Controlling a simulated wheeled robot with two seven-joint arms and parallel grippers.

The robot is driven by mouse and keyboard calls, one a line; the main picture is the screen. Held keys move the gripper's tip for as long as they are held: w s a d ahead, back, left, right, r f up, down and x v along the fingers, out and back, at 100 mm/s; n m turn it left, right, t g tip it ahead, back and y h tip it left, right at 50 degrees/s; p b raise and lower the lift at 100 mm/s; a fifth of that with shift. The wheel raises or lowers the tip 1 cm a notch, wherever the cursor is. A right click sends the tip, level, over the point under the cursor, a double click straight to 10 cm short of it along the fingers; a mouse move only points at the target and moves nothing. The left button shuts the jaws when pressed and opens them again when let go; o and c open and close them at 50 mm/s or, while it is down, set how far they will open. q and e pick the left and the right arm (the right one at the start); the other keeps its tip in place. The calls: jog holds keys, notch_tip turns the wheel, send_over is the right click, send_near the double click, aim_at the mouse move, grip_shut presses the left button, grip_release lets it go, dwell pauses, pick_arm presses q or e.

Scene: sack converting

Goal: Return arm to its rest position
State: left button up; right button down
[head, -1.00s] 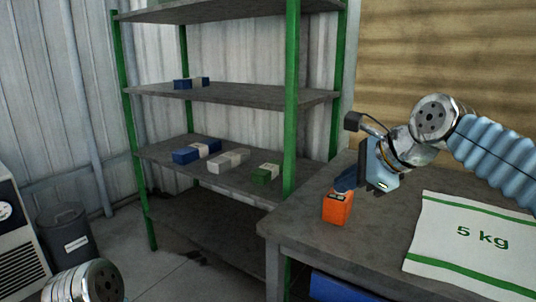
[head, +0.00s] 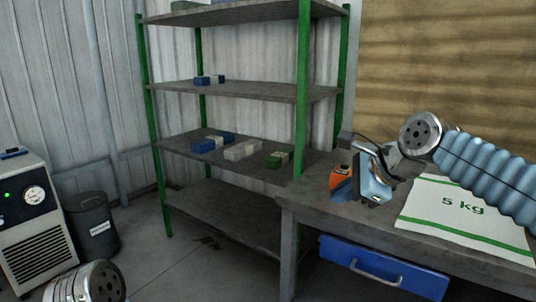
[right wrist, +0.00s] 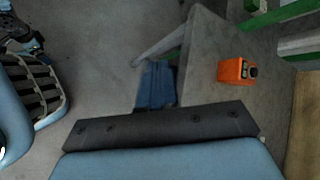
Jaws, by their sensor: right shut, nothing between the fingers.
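My right arm reaches in from the right in the head view. Its gripper (head: 345,190) is over the left end of the grey workbench (head: 312,192), shut and empty. In the right wrist view the closed blue fingers (right wrist: 155,86) point toward the floor beside the bench edge, with nothing between them. A small orange device (head: 339,176) stands on the bench, partly hidden behind the gripper; in the right wrist view it is whole (right wrist: 236,70), apart from the fingers.
A white sack marked 5 kg (head: 463,205) lies on the bench beneath my right forearm. A blue drawer (head: 385,268) hangs below. A green-posted shelf (head: 225,205) with several small boxes stands behind. A grey bin (head: 91,224) and a machine (head: 30,215) stand left.

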jog(key=w+a+f+n+g, duration=0.15)
jog(key=f+n, duration=0.25)
jog(key=f, duration=1.4)
jog(key=a+f+n+g, duration=0.2)
jog(key=f+n, duration=0.2)
jog(key=f, duration=1.4)
jog(key=s+f+n+g+h, duration=0.1)
jog(key=s+f+n+g, duration=0.2)
jog(key=s+f+n, duration=0.6)
jog(key=s+a+f, duration=0.1)
jog(key=s+f, duration=1.2)
jog(key=s, duration=0.1)
jog(key=shift+s, duration=0.15)
jog(key=shift+f, duration=0.1)
